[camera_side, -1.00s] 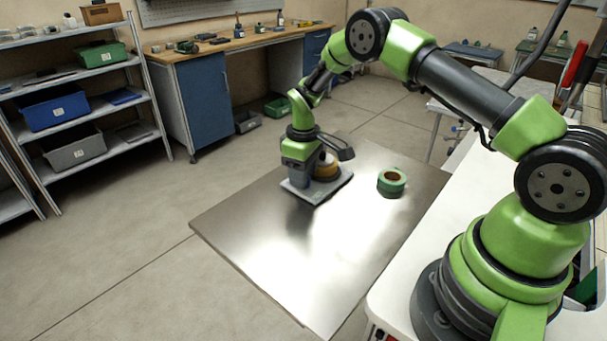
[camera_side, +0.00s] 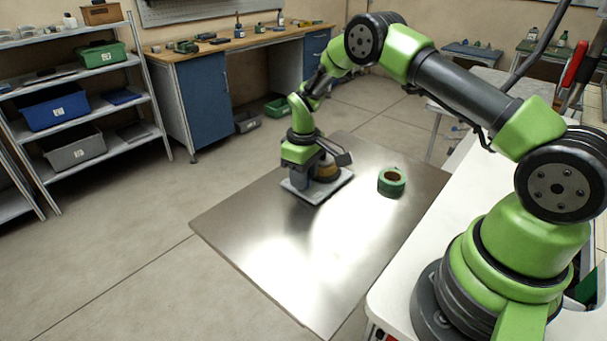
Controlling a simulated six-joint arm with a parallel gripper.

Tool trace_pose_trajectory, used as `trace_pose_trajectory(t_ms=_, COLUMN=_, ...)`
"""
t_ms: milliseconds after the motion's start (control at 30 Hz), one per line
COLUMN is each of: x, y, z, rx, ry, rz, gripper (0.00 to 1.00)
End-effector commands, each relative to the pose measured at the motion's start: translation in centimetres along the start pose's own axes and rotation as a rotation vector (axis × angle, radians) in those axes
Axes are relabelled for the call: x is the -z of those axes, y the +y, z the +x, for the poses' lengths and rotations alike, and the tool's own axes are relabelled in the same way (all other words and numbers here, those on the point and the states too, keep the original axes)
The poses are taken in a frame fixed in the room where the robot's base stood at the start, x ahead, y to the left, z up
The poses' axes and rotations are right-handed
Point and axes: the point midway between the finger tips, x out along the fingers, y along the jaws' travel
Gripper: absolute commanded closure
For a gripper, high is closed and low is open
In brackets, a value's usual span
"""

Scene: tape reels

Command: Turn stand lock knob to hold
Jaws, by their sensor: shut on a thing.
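The tape stand has a flat light-grey base (camera_side: 334,188) on the metal sheet. A yellow-brown tape reel (camera_side: 326,172) sits on the stand, partly covered by my wrist. My gripper (camera_side: 299,181) points down at the left part of the stand, beside the reel, and is shut on the stand lock knob. The knob itself is hidden by the gripper, so its setting cannot be seen. A green tape reel (camera_side: 391,182) lies on the sheet to the right, apart from the stand.
The metal sheet (camera_side: 300,260) is bare in front of the stand. A white table (camera_side: 430,240) borders it on the right. Shelves with bins (camera_side: 75,110) and a wooden workbench (camera_side: 215,45) stand farther back, away from the arm.

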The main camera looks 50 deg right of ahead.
Motion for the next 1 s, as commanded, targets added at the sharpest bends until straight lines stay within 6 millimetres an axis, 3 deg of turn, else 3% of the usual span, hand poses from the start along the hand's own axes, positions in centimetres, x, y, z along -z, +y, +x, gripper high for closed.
trace_pose_trajectory(t_ms=1000, x=-0.01, y=-0.01, z=-0.04, rx=0.000, ry=-0.001, rz=0.923, gripper=0.90)
